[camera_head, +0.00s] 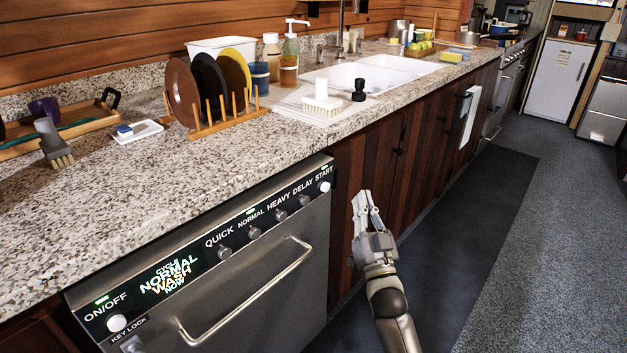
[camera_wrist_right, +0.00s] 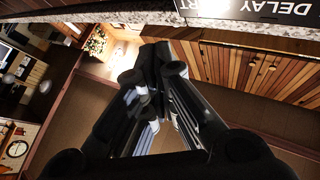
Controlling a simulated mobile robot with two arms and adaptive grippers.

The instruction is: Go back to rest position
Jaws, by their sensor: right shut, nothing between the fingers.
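My right gripper (camera_head: 366,208) is in front of the wooden cabinet doors, just right of the dishwasher (camera_head: 245,265) and below the counter edge. Its fingers point up and away, are closed together and hold nothing. In the right wrist view the gripper (camera_wrist_right: 150,75) shows its dark fingers meeting, with nothing between them. My left gripper is not in either view.
The speckled counter (camera_head: 120,190) carries a wooden dish rack (camera_head: 228,123) with plates, a tray (camera_head: 60,128) and a white sink (camera_head: 372,75). The floor (camera_head: 520,250) to the right is clear.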

